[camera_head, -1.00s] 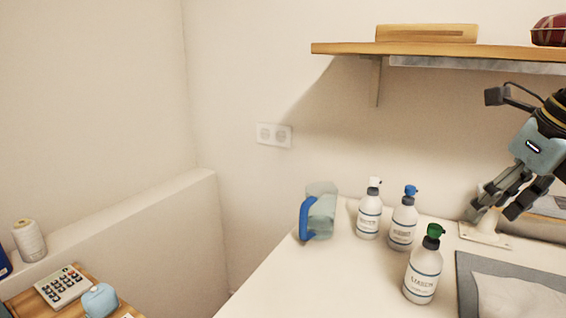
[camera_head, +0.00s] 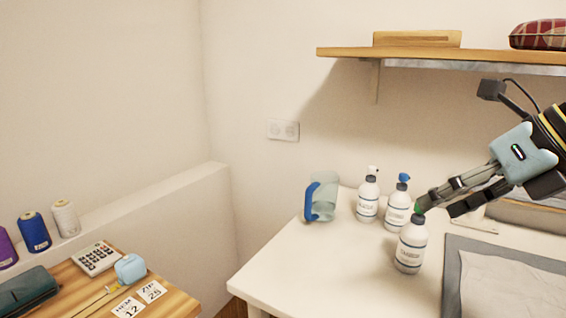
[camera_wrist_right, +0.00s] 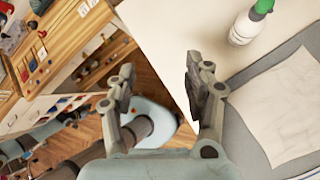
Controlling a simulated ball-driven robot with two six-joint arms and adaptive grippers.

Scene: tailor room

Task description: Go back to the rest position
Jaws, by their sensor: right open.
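My right gripper (camera_head: 435,208) comes in from the right in the head view, above the white table. Its fingers overlap the top of the green-capped bottle (camera_head: 411,246) in that view. In the right wrist view the right gripper (camera_wrist_right: 158,90) is open with nothing between its fingers. The green-capped bottle (camera_wrist_right: 245,25) stands apart from it there, at the upper right. My left gripper is not in the head view.
A white-capped bottle (camera_head: 367,200), a blue-capped bottle (camera_head: 397,212) and a jug with a blue handle (camera_head: 322,199) stand on the white table (camera_head: 300,270). A shelf (camera_head: 440,52) hangs above. A wooden table (camera_head: 170,299) holds a calculator (camera_head: 96,258). The white table's front left is clear.

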